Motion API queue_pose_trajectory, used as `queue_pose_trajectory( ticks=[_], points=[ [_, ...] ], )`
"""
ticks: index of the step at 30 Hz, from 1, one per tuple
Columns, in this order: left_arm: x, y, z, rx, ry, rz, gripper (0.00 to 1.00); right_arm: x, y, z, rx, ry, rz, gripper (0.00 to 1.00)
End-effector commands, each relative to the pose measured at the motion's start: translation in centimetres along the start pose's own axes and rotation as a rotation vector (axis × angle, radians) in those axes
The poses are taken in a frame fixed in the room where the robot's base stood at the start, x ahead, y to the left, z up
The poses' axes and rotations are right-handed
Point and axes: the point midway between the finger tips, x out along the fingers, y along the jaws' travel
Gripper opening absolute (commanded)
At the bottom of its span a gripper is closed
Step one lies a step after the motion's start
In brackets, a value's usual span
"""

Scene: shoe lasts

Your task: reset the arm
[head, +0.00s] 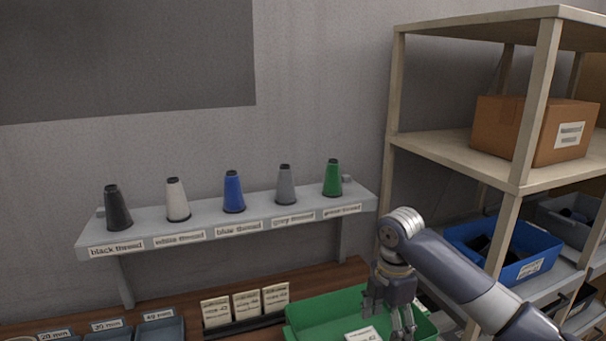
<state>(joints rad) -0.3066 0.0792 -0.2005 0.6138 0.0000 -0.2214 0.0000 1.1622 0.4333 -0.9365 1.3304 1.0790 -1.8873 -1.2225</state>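My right arm comes in from the right side of the head view, in front of the shelf unit. My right gripper (390,318) hangs down over the right part of a green bin (312,308). Its fingers are spread apart and I see nothing held between them. A white card (362,334) shows in the bin below and left of the fingers. The lower part of the bin is cut off by the frame's bottom edge. My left gripper is not in view.
A wall ledge (150,215) carries several labelled thread cones, with the green cone (333,178) nearest my arm. A wooden shelf unit (395,110) at right holds a cardboard box (535,130) and a blue bin (525,243). Label cards (246,304) stand left of the green bin.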

Motion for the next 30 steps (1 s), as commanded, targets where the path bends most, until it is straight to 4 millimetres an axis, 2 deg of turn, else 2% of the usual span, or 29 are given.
queue_pose_trajectory(
  ticks=[1, 4, 11, 17, 23, 30],
  points=[
    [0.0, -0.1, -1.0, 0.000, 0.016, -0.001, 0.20, 0.6, -0.2, -0.4, 0.003, 0.004, 0.000, 0.75],
    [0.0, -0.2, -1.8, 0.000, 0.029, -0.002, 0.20, 1.7, -0.4, -1.2, 0.016, 0.012, 0.005, 0.75],
    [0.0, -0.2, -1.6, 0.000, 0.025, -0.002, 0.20, 4.4, -1.3, -3.3, 0.058, 0.032, 0.018, 0.75],
    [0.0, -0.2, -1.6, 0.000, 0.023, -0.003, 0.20, 7.5, -2.6, -6.0, 0.120, 0.067, 0.040, 0.75],
    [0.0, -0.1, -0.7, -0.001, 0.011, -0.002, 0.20, 11.5, -5.3, -9.7, 0.253, 0.133, 0.074, 0.75],
    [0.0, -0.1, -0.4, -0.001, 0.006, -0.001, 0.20, 15.3, -10.0, -13.6, 0.544, 0.238, 0.129, 0.75]
  ],
)
